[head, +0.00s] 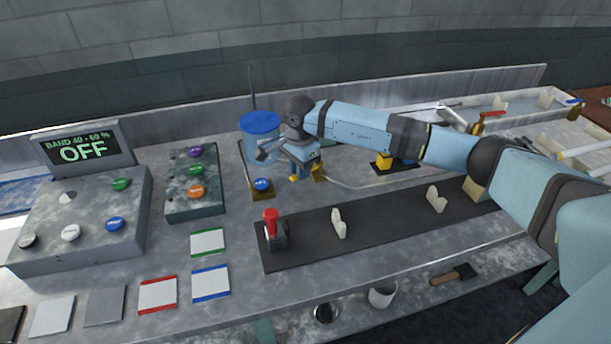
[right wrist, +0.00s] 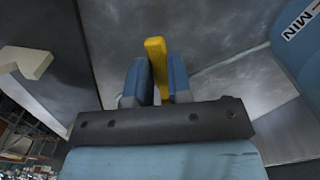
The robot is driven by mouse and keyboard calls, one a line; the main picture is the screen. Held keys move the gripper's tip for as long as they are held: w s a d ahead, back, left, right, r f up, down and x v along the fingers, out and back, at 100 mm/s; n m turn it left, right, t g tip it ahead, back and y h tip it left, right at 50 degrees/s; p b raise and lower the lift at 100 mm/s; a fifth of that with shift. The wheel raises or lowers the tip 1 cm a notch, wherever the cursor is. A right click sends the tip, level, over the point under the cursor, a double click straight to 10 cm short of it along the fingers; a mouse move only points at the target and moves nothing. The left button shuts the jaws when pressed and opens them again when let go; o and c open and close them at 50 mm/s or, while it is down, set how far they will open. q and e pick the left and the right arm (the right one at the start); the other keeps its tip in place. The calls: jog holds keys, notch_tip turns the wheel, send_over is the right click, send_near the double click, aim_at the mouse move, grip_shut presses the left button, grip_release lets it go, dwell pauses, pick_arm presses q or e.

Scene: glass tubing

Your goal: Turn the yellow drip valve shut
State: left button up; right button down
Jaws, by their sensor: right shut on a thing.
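The yellow drip valve shows in the right wrist view as a yellow bar-shaped handle (right wrist: 155,58) standing between the two fingers of my right gripper (right wrist: 157,82). The fingers are shut on it from both sides. In the head view my right gripper (head: 302,164) is low beside the blue tank (head: 262,126), with a bit of yellow (head: 293,178) showing under it. The valve's body and outlet are mostly hidden behind the gripper. My left gripper is not in view.
A display (head: 83,149) reading "BAND 40 - 60 %" and "OFF" stands at the left above a button panel (head: 85,215). A blue button (head: 262,184) lies just below the tank.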

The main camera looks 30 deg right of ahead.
jog(key=shift+w+m+b, duration=0.3)
jog(key=shift+w+m, duration=0.35)
jog(key=shift+m, duration=0.45)
jog(key=shift+w+m+b, duration=0.25)
jog(key=shift+w+m, duration=0.35)
jog(key=shift+m, duration=0.5)
jog(key=shift+w+d+r, duration=0.1)
jog(key=c, duration=1)
grip_release()
jog(key=shift+c, duration=0.2)
notch_tip(320, 180, up, 14)
jog(key=shift+f, duration=0.2)
